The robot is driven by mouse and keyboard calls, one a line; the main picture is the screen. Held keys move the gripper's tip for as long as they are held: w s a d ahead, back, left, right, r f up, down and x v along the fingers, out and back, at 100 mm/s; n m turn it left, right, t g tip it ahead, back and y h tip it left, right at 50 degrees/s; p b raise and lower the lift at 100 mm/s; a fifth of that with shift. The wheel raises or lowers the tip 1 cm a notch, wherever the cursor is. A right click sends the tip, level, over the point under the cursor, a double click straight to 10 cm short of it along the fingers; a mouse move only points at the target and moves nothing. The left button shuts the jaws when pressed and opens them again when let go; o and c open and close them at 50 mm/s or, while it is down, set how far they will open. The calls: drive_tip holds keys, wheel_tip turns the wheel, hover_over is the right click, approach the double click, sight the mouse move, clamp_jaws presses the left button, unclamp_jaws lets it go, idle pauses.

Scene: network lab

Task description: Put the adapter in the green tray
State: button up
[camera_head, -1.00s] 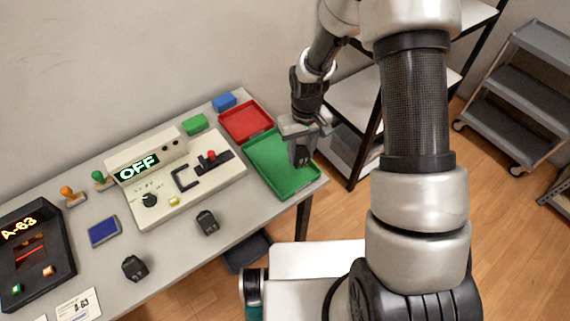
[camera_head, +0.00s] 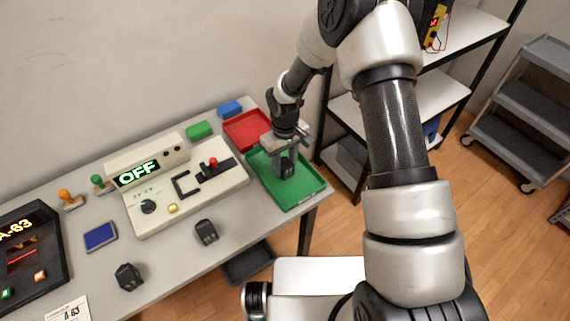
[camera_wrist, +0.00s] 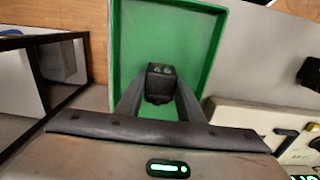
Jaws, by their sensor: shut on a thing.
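The green tray (camera_head: 309,191) lies at the right end of the table, and it fills the upper middle of the wrist view (camera_wrist: 207,45). My gripper (camera_head: 286,168) points down over the tray. It is shut on a black adapter (camera_wrist: 160,80), which shows between the fingertips in the wrist view and as a dark block in the head view (camera_head: 287,168). The adapter is inside the tray's outline, low over its floor; I cannot tell whether it touches the floor. Two more black adapters lie on the table, one near the panel (camera_head: 206,232) and one at the front (camera_head: 129,277).
A red tray (camera_head: 245,131) adjoins the green tray at the back. A beige panel (camera_head: 190,190) reading OFF stands to the left. Green (camera_head: 199,130) and blue (camera_head: 230,108) blocks lie behind. A shelf rack (camera_head: 430,90) stands beyond the table's right end.

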drive_tip(key=shift+f, duration=0.1)
drive_tip(key=shift+f, duration=0.15)
drive_tip(key=o, duration=1.2)
drive_tip(key=shift+c, duration=0.2)
